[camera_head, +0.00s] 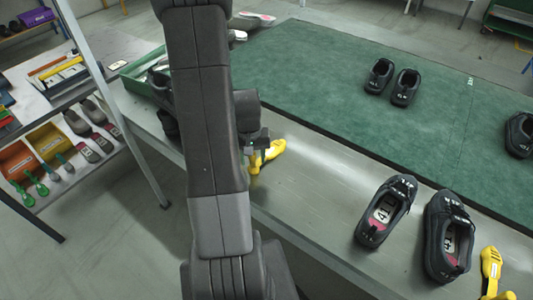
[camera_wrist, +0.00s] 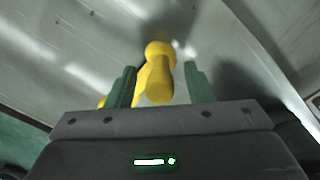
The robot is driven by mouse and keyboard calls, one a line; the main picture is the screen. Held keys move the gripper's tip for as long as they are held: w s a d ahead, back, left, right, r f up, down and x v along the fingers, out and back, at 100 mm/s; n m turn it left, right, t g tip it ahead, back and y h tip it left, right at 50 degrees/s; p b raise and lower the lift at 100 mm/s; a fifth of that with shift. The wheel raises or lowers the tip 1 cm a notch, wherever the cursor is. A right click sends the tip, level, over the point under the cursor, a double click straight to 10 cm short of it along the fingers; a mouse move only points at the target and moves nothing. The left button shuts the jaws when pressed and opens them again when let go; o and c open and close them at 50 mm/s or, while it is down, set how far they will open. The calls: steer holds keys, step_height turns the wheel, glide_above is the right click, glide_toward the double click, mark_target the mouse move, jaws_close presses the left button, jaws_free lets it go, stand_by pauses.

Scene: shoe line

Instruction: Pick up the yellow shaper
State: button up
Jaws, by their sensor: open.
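A yellow shaper (camera_head: 273,151) lies on the bare metal edge of the bench, just left of the green mat in the head view. My gripper (camera_head: 258,145) is right at it and partly hides it. In the wrist view the rounded knob end of the shaper (camera_wrist: 159,80) shows between the two green fingers of my gripper (camera_wrist: 160,70). The fingers stand open, with a visible gap on the right side of the knob. Part of the shaper is hidden behind the left finger. A second yellow shaper (camera_head: 490,263) lies at the bench's right front.
Two black shoes (camera_head: 381,213) with number labels stand on the metal strip to the right. Another black pair (camera_head: 405,87) stands on the green mat (camera_head: 320,75). A shelf (camera_head: 60,88) with tools and shoes stands at the left.

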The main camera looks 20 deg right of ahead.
jaws_close()
steer(key=shift+r, duration=0.1)
